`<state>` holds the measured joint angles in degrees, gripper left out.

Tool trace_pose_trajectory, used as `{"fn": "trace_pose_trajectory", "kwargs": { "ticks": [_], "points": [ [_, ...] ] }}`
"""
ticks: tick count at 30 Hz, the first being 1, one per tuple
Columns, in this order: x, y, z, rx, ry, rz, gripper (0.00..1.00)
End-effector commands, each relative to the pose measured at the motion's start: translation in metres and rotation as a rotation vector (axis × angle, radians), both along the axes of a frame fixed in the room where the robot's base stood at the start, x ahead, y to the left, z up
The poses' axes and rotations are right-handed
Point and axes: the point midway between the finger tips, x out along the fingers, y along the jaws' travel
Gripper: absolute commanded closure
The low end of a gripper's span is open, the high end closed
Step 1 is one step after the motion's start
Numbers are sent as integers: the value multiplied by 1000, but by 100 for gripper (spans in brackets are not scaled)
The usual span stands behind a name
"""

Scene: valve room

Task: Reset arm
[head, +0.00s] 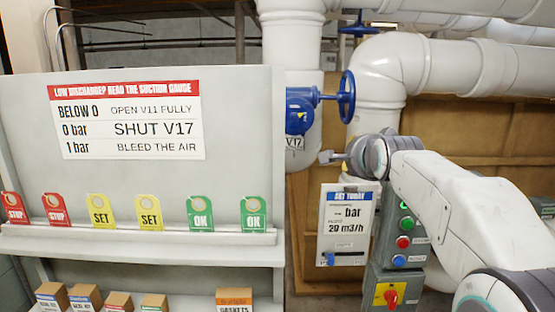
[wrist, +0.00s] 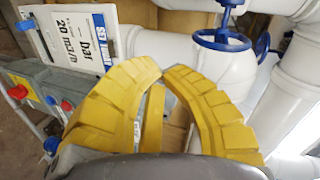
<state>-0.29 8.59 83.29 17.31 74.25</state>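My arm reaches in from the right in the head view, its end in front of the pipes. My gripper (head: 330,157) is small and seen edge-on there, just below the blue valve handwheel (head: 346,95) and apart from it in the picture. In the wrist view my gripper's ribbed yellow fingers (wrist: 163,74) curve in until their tips almost meet. I see nothing held between them. A blue handwheel (wrist: 222,40) is beyond the fingertips in that view.
A shelf panel (head: 240,100) on the left carries an instruction sign (head: 128,121) and several red, yellow and green tags. Small boxes stand below. A "SET TODAY" board (head: 347,224) and a button box (head: 403,235) are beneath my arm. Large white pipes (head: 400,65) run behind.

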Motion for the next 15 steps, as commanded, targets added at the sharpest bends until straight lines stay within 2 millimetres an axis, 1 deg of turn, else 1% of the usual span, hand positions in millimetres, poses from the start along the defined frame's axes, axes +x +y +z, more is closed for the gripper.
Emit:
{"fn": "trace_pose_trajectory", "kwargs": {
  "ticks": [5, 8, 11, 12, 14, 15],
  "points": [
    [-5, 0, -14, -180, 59, 68, 100],
    [-11, 0, -34, -312, 126, 131, 100],
    [-26, 0, -76, -479, 251, 238, 100],
    [-35, 0, -99, -549, 317, 298, 100],
    [-54, 0, -135, -644, 423, 400, 100],
    [-71, 0, -157, -700, 487, 471, 100]
  ]
}}
